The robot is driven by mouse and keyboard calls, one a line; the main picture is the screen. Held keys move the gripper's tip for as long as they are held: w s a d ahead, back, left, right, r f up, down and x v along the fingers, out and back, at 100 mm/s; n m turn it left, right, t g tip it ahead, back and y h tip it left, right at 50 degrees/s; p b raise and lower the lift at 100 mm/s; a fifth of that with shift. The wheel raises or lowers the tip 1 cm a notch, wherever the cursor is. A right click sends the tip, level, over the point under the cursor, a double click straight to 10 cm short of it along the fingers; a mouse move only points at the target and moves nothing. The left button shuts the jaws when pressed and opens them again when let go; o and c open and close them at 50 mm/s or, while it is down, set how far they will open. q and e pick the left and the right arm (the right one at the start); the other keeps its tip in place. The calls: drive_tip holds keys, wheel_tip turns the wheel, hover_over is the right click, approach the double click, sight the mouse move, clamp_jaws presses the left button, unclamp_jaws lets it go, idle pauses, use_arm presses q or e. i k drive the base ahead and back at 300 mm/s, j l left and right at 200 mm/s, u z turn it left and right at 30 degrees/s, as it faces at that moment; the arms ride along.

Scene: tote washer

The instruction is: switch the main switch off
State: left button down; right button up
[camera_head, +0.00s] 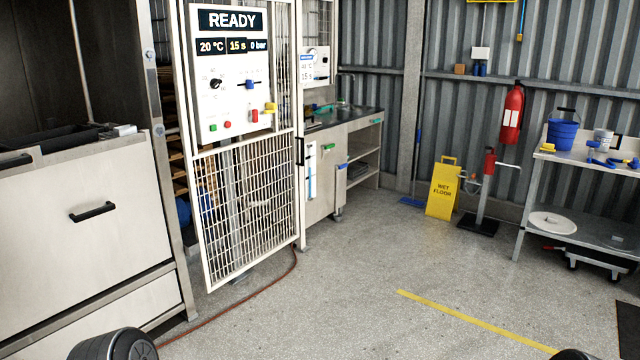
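The white control panel (232,60) hangs on the white mesh gate and its display reads READY, with 20 °C, 15 s and 0 bar below. Neither of my grippers is in view; only dark rounded parts, probably of my arms, show at the bottom edge.
A white cabinet (75,225) is at left. A red hose (235,305) lies on the floor. A yellow wet-floor sign (442,190) and a shelf (575,225) stand at right. The middle floor is clear.

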sight(254, 119)
drive_tip(key=i, duration=2.15)
drive_tip(key=i+l+u, duration=0.1)
drive_tip(key=i, duration=2.05)
